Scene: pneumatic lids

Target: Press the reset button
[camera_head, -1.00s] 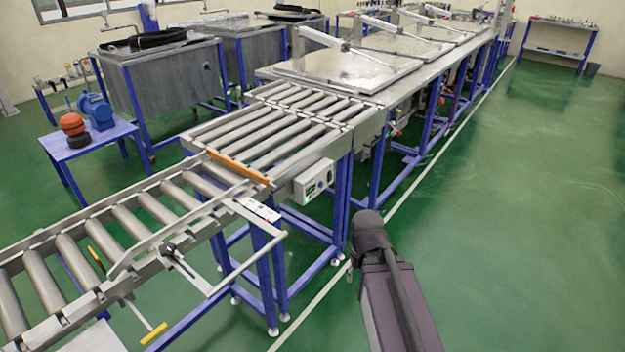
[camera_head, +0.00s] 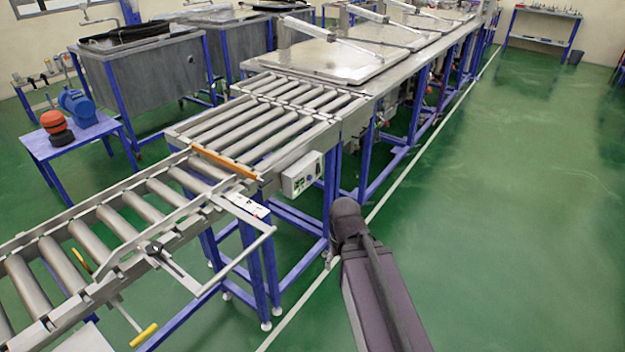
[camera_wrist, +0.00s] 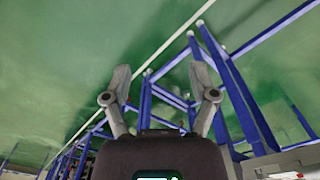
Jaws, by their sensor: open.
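A light grey control box (camera_head: 301,174) is fixed to the near side of the roller conveyor's frame, close to the orange bar. Small buttons show on its face, but they are too small for me to tell which one is the reset button. My gripper (camera_wrist: 161,74) is open and empty in the wrist view, with its two fingers wide apart above green floor and blue legs. I cannot clearly identify the box in the wrist view.
The roller conveyor (camera_head: 110,231) runs along the left, with a bent metal handle (camera_head: 235,265) sticking out at its near side. Blue legs (camera_head: 270,268) stand below. A blue side table (camera_head: 75,141) stands at the left. The green floor (camera_head: 510,220) on the right is clear.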

